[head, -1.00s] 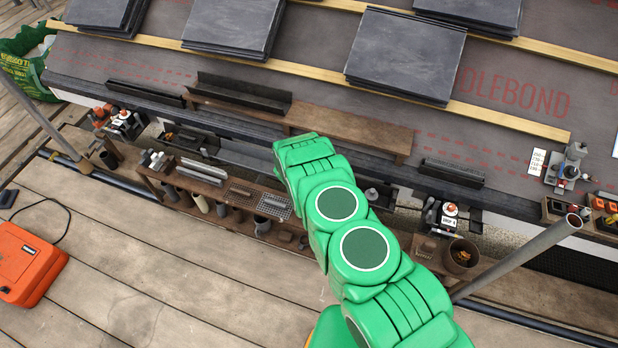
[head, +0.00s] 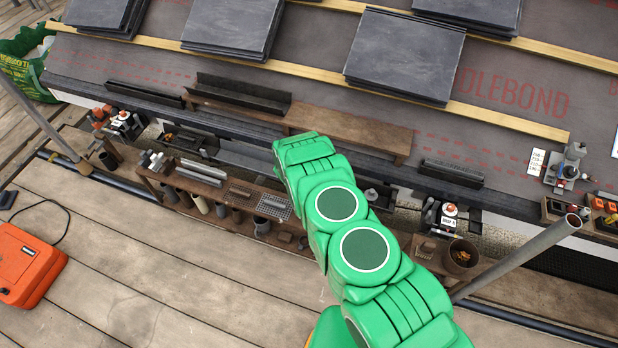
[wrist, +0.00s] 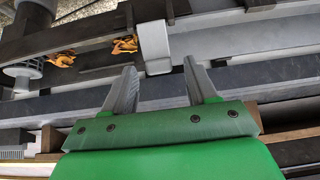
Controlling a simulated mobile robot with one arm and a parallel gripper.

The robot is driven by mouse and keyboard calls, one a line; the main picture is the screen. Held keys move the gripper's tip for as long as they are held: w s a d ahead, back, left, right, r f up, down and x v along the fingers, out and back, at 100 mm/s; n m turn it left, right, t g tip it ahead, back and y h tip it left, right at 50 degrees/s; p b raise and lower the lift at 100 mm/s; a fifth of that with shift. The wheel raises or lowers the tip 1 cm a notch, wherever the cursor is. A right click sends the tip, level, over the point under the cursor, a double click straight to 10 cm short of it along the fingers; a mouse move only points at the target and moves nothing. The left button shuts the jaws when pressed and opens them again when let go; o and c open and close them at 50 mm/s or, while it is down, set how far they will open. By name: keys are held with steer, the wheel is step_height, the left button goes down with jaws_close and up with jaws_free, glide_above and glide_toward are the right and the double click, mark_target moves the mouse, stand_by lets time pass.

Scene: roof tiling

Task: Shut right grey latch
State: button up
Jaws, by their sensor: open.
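In the wrist view my gripper (wrist: 163,86) is open, its two grey fingers apart with nothing between them. A light grey block-shaped piece (wrist: 154,46), which may be the right grey latch, hangs across the dark rails just beyond the fingertips, lined up with the gap. It looks apart from both fingers. I cannot tell from this angle how far it is open or shut. In the head view my green arm reaches over the bench toward the gutter; its fingers and the latch are hidden there.
Yellow-orange leaves (wrist: 68,58) lie by a grey pipe fitting at left in the wrist view. In the head view, a wooden bench of tools (head: 215,192) stands left of my arm, a bucket (head: 461,256) to its right. A diagonal pole (head: 520,258) rises at the right.

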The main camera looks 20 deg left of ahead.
steer(key=v, duration=0.7)
steer(key=shift+r, duration=0.15)
steer(key=shift+s, duration=0.2)
steer(key=shift+t, duration=0.8)
steer(key=x, duration=0.5)
steer(key=shift+s+f, duration=0.1)
steer(key=shift+f, duration=0.55)
steer(key=shift+x, duration=0.95)
